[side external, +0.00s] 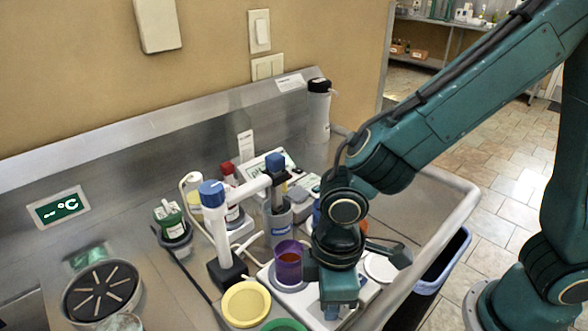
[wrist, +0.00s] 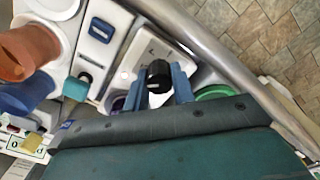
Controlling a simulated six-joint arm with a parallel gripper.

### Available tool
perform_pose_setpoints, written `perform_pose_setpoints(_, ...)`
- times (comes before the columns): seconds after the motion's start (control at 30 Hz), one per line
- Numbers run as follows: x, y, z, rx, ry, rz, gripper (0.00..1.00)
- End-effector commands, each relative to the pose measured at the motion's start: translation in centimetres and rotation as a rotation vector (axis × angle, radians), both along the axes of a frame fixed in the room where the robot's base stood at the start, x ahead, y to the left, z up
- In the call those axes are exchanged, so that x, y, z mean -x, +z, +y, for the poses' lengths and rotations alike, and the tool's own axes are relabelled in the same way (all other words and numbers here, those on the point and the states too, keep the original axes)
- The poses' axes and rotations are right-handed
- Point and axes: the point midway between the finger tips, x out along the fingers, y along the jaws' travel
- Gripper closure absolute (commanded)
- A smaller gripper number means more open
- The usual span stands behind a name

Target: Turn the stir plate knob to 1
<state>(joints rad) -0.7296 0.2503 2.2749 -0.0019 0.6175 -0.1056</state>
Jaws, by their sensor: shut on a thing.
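The stir plate's black knob (wrist: 159,72) shows in the wrist view with a pale pointer mark on it. My gripper (wrist: 158,86) has its two blue fingers on either side of the knob and is shut on it. The white stir plate (wrist: 146,48) lies around and beyond the knob. The number at the pointer is too small to read. In the side view my gripper (side external: 338,305) points down at the front of the stir plate (side external: 368,293), and the knob is hidden behind it. A purple cup (side external: 288,264) stands on the plate's left part.
A yellow lid (side external: 246,304) and a green lid (side external: 284,326) lie left of my gripper. A white pipe stand (side external: 215,225) and several bottles stand behind. The raised metal rim (side external: 455,210) borders the bench on the right, with a blue bin (side external: 445,262) beyond it.

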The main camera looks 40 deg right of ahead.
Motion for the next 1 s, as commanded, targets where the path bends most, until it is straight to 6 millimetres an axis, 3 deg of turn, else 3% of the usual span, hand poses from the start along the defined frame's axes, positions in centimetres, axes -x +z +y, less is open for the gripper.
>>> perform_pose_setpoints(0.3, -0.08, 0.13, 0.04, -0.002, -0.135, -0.002, 0.98)
perform_pose_setpoints(0.77, -0.09, 0.15, 0.05, -0.003, -0.155, -0.003, 0.98)
perform_pose_setpoints(0.8, -0.09, 0.15, 0.05, -0.003, -0.155, -0.003, 0.73)
perform_pose_setpoints(0.9, -0.08, 0.14, 0.05, -0.003, -0.154, -0.003, 0.53)
perform_pose_setpoints(1.0, -0.07, 0.1, 0.03, -0.002, -0.154, -0.002, 0.53)
